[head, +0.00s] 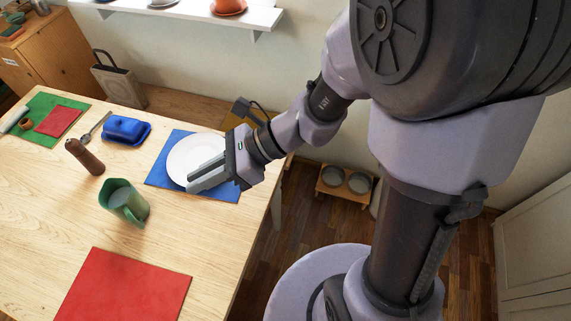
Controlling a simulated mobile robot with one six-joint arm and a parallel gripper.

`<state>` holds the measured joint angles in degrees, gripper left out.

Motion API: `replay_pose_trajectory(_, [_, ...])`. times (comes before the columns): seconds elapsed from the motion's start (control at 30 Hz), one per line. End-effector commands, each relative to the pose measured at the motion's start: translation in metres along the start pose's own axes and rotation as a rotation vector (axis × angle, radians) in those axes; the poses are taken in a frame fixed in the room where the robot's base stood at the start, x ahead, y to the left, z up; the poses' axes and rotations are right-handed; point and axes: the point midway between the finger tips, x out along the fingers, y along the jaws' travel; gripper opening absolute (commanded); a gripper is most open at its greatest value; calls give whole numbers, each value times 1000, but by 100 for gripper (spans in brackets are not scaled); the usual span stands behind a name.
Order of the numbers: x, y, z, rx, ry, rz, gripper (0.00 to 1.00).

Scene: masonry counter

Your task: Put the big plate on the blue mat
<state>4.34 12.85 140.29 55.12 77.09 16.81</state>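The big white plate (190,149) lies over the blue mat (166,170), or just above it; I cannot tell if it touches. Blue shows around it on several sides. My gripper (190,182) is at the plate's lower right side, its fingers pointing left across the rim. The fingers look close together, but their gap is not clear, and I cannot tell whether they hold the rim. The gripper hides the plate's right part and some of the mat.
A red mat (124,288) lies at the front, bare. A green mat (40,113) lies far left. The table's right edge is close to the blue mat.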

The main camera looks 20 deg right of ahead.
Motion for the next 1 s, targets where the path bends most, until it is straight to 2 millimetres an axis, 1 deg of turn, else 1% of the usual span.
replay_pose_trajectory(0.03, [-19, 25, 6, -263, 121, 21, 12])
replay_pose_trajectory(0.07, [-32, 40, 3, -433, 212, 39, 12])
replay_pose_trajectory(0.1, [-52, 53, -2, -652, 339, 56, 12])
replay_pose_trajectory(0.17, [-84, 63, -11, -942, 527, 69, 12])
replay_pose_trajectory(0.2, [-104, 65, -14, -1106, 646, 74, 12])
replay_pose_trajectory(0.3, [-148, 65, -15, -1398, 892, 80, 12])
replay_pose_trajectory(0.4, [-172, 64, -12, -1537, 1032, 84, 12])
replay_pose_trajectory(0.5, [-180, 64, -12, -1575, 1075, 87, 12])
replay_pose_trajectory(0.7, [-179, 63, -13, -1571, 1072, 88, 12])
replay_pose_trajectory(0.77, [-174, 62, -22, -1570, 1071, 87, 12])
replay_pose_trajectory(0.9, [-152, 56, -62, -1569, 1070, 87, 12])
replay_pose_trajectory(0.97, [-149, 55, -69, -1568, 1069, 87, 12])
replay_pose_trajectory(1.0, [-150, 55, -66, -1568, 1069, 87, 12])
